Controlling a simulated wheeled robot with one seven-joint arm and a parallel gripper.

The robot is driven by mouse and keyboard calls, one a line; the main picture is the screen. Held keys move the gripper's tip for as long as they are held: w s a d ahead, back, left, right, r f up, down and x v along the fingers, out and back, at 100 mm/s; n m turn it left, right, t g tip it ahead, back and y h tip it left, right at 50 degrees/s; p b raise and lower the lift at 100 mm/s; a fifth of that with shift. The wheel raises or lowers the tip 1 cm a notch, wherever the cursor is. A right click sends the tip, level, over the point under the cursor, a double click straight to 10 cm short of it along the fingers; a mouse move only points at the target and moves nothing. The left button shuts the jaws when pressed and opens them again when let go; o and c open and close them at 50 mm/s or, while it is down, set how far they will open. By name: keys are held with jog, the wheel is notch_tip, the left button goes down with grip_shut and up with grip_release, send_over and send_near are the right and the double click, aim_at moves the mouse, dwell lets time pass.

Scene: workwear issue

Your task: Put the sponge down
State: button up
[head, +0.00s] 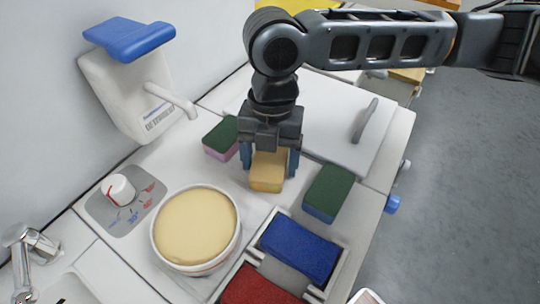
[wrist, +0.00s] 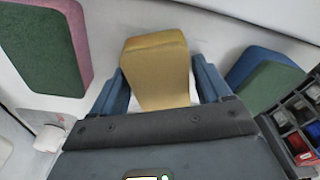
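A yellow sponge (head: 267,172) is between the two blue fingers of my gripper (head: 270,162), over the white counter. A green and pink sponge (head: 221,139) lies just to the left. A green and blue sponge (head: 328,193) lies to the right. Both also show in the wrist view, at left (wrist: 40,45) and right (wrist: 264,78).
A round tub with a cream top (head: 195,226) stands front left. A tray (head: 340,262) holds a blue block (head: 299,249) and a red block (head: 260,286). A dispenser with a blue lever (head: 130,40) is at the wall. A white panel with a grey handle (head: 365,120) lies behind.

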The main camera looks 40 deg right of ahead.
jog(key=shift+o, duration=0.9)
notch_tip(320, 180, up, 12)
jog(key=d, duration=0.1)
jog(key=shift+w, duration=0.45)
